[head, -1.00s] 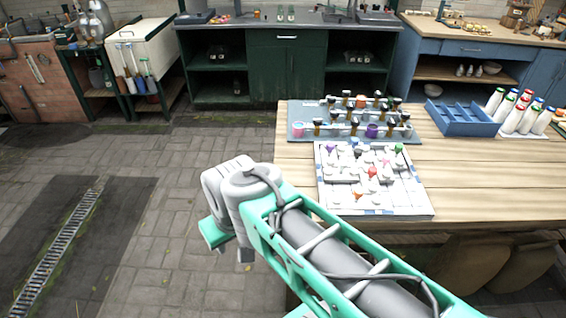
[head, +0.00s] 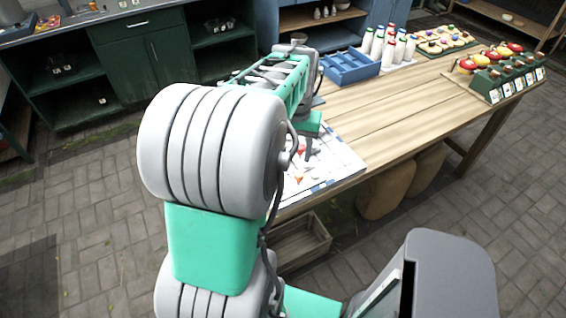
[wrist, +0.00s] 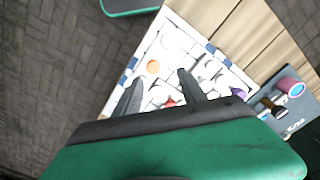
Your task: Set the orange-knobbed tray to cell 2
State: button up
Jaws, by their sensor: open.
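The white board (head: 343,163) with blue squares along its edge lies on the wooden table, partly hidden behind my arm in the head view. It also shows in the wrist view (wrist: 193,42). An orange knob (wrist: 153,67) shows on the board in the wrist view, near my fingertips; its tray's outline and cell number are too small to tell. My gripper (wrist: 160,82) is open above the board, with its two fingers apart and nothing seen held. A red knob (wrist: 170,103) shows between the fingers, nearer the palm. White knobs stand around them.
A purple knob (wrist: 238,93) is at the board's right in the wrist view. A grey rack (wrist: 288,112) with a pink cup (wrist: 290,88) lies beside the board. The blue divided box (head: 350,68), white bottles (head: 388,46) and a green stand (head: 503,80) are farther along the table. Bare tabletop lies between.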

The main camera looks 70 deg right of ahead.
aim_at(299, 173)
jog(key=shift+s+d, duration=0.25)
jog(key=shift+s, duration=0.55)
jog(key=shift+s+f+m, duration=0.15)
jog(key=shift+f+m, duration=0.15)
jog(key=f, duration=0.4)
jog(key=f+p, duration=0.1)
jog(key=f, duration=0.2)
jog(key=shift+w+f, duration=0.1)
jog(key=shift+w, duration=0.15)
jog(key=shift+c, duration=0.4)
grip_shut()
